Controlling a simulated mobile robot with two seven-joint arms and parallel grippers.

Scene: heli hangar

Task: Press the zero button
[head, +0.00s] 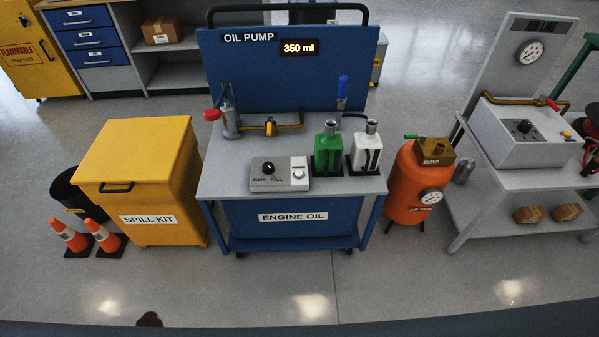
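The oil pump cart (222,184) stands in the middle of the head view, with a blue back panel (240,72). Its display (299,48) reads 350 ml. A small grey control box (283,184) sits on the cart's top near the front edge. It carries a black knob (267,168) on its left and a pale round button (299,174) on a white plate on its right. The small lettering on the box is hard to read, so I cannot tell whether this button is marked zero. Neither gripper is in view.
A green bottle (327,153) and a white bottle (365,150) stand right of the box. A yellow spill kit bin (140,165) with cones stands left of the cart. An orange air tank (408,190) and a grey bench (500,205) stand right. The floor in front is clear.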

